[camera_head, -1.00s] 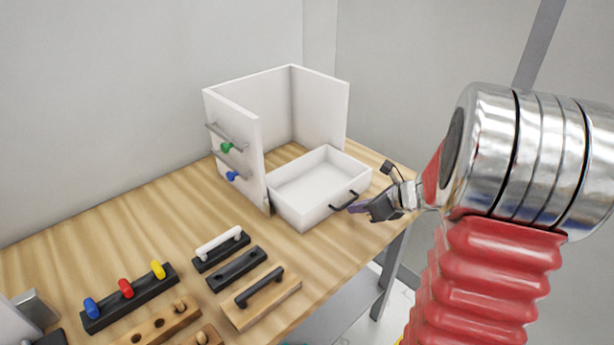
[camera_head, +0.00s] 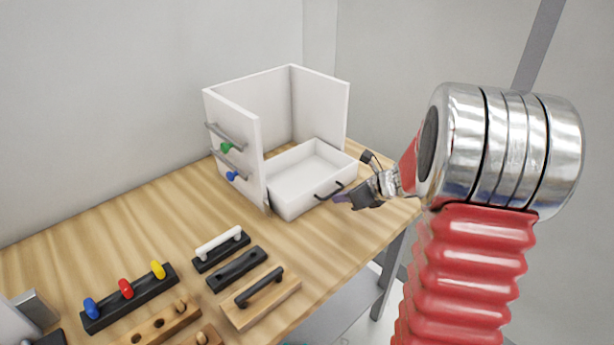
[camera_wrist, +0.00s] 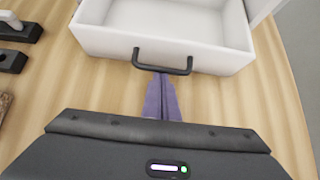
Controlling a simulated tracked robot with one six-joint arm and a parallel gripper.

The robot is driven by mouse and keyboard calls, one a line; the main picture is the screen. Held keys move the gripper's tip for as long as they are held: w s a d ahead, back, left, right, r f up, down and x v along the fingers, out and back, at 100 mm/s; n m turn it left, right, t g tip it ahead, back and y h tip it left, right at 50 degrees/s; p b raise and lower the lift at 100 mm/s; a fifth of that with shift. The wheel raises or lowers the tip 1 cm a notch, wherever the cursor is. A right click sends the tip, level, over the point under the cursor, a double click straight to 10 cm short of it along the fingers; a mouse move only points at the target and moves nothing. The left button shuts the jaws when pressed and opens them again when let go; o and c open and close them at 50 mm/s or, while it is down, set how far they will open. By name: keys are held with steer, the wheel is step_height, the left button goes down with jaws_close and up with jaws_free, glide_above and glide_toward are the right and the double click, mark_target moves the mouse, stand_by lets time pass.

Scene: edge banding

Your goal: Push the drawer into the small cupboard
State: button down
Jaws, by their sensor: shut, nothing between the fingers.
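The white open-topped cupboard (camera_head: 236,122) stands on the wooden table, with its open front facing my arm. The white drawer (camera_head: 284,206) sits partly inside it, its front still sticking out towards my gripper. A black handle (camera_head: 328,191) is on the drawer front; it also shows in the wrist view (camera_wrist: 161,67). My gripper (camera_head: 340,199) is at the drawer front, by the handle. In the wrist view its purple fingers (camera_wrist: 161,95) are closed together, empty, with their tips just under the handle. I cannot tell whether they touch the drawer front.
On the table at the left are a black block with coloured pegs (camera_head: 130,300), a white-handled block (camera_head: 222,247), a black block (camera_head: 237,268) and a wooden block with a black handle (camera_head: 262,298). The table's edge lies close to my gripper.

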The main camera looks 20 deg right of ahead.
mark_target(326, 180)
steer(key=shift+w+a, duration=0.65)
steer(key=shift+w, duration=1.2)
steer(key=shift+w+a, duration=0.65)
steer(key=shift+w, duration=1.25)
steer(key=shift+w+a, duration=0.65)
steer(key=shift+w, duration=1.2)
steer(key=shift+s+d+r, duration=0.35)
steer(key=shift+s+r, duration=0.15)
steer(key=shift+s, duration=0.5)
steer(key=shift+s+d+r, duration=0.35)
steer(key=shift+s+r, duration=0.15)
steer(key=shift+s, duration=0.45)
steer(key=shift+s+d+r, duration=0.35)
steer(key=shift+s+r, duration=0.15)
steer(key=shift+s, duration=0.5)
